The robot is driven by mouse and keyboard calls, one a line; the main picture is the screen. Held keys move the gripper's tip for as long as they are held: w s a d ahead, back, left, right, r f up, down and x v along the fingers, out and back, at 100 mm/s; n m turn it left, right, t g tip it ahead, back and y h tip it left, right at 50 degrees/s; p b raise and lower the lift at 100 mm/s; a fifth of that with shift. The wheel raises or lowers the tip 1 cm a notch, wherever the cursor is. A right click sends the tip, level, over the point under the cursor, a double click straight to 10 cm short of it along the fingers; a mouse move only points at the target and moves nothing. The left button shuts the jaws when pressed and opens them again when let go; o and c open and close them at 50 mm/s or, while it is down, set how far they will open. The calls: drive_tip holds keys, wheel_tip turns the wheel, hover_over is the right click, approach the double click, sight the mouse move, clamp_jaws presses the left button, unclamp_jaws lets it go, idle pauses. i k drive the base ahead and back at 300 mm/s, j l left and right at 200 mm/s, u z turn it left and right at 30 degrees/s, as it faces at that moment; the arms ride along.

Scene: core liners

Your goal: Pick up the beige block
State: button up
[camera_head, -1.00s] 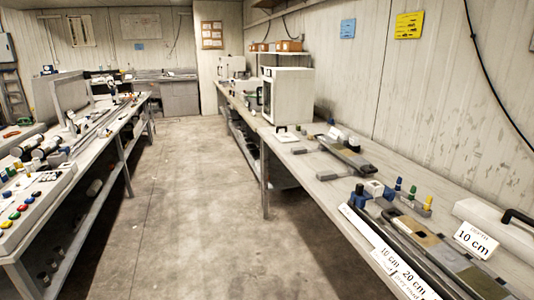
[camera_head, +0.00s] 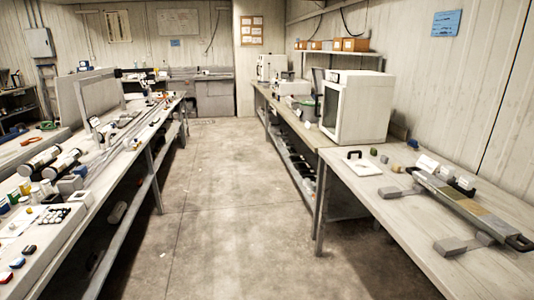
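I cannot surely tell which thing is the beige block. A small tan-looking block (camera_head: 373,151) lies on the right bench (camera_head: 355,190), just right of a white plate with a black handle (camera_head: 362,164). My gripper is not in view.
A white cabinet (camera_head: 358,107) stands on the right bench behind the blocks. A long tray with coloured sections (camera_head: 470,207) and grey paddles (camera_head: 463,245) lie nearer. The left bench (camera_head: 75,225) is crowded. The concrete aisle (camera_head: 225,200) between is clear.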

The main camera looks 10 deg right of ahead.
sight(395, 168)
drive_tip(key=i, duration=1.85)
drive_tip(key=i+j+z, duration=0.1)
drive_tip(key=i+z, duration=0.3)
drive_tip(key=i, duration=0.15)
drive_tip(key=i+j+z, duration=0.25)
drive_tip(key=i+z, duration=0.15)
drive_tip(key=i+j+z, duration=0.4)
drive_tip(key=i+j, duration=0.05)
drive_tip(key=i, duration=0.1)
